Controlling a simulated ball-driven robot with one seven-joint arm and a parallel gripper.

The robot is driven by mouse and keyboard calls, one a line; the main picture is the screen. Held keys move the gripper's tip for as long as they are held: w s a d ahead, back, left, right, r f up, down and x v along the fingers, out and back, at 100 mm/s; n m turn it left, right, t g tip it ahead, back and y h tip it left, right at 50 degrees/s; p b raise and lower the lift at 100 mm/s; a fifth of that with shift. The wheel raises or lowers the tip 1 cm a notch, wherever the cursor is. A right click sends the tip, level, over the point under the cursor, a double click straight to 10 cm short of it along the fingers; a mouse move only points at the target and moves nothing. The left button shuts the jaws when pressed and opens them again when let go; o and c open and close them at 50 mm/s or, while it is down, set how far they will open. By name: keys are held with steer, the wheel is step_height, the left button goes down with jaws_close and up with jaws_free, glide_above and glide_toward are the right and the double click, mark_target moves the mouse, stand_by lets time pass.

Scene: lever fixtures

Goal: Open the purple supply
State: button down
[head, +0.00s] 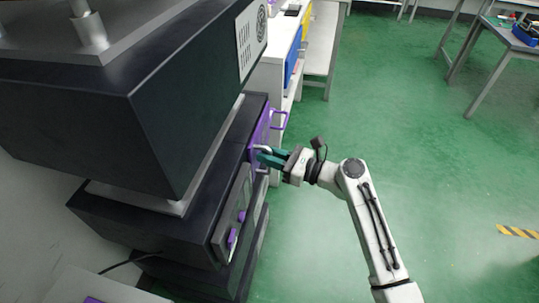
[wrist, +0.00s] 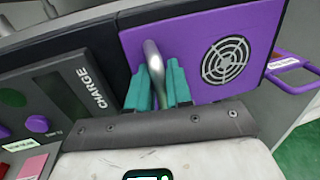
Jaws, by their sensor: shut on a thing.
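The purple supply panel (head: 258,133) is on the side of a black machine, left of centre in the head view. In the wrist view the purple panel (wrist: 196,50) has a round black vent grille and a silver bar handle (wrist: 152,58) near its left side. My gripper (head: 266,157) reaches the panel from the right. Its teal fingers (wrist: 163,88) are shut on the silver handle, one on each side of it. The handle's lower part is hidden by the fingers. The panel looks flush with the black housing.
A grey control panel (wrist: 72,85) marked CHARGE, with purple knobs, is left of the handle. Another purple handle (head: 279,119) juts out beyond the panel, near a white shelf unit (head: 272,75). The green floor (head: 450,180) to the right is open.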

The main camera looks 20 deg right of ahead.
stand_by(0.3)
steer(key=w+d+p+v, duration=0.2)
steer(key=p+v, duration=0.5)
steer(key=v, duration=0.8)
steer(key=shift+d, duration=0.2)
steer(key=c, duration=1.2)
jaws_free()
steer(key=v, duration=1)
steer(key=shift+s+d+p, duration=0.25)
steer(key=shift+s+p, duration=0.05)
steer(key=shift+p, duration=0.05)
steer(key=shift+a+f, duration=0.1)
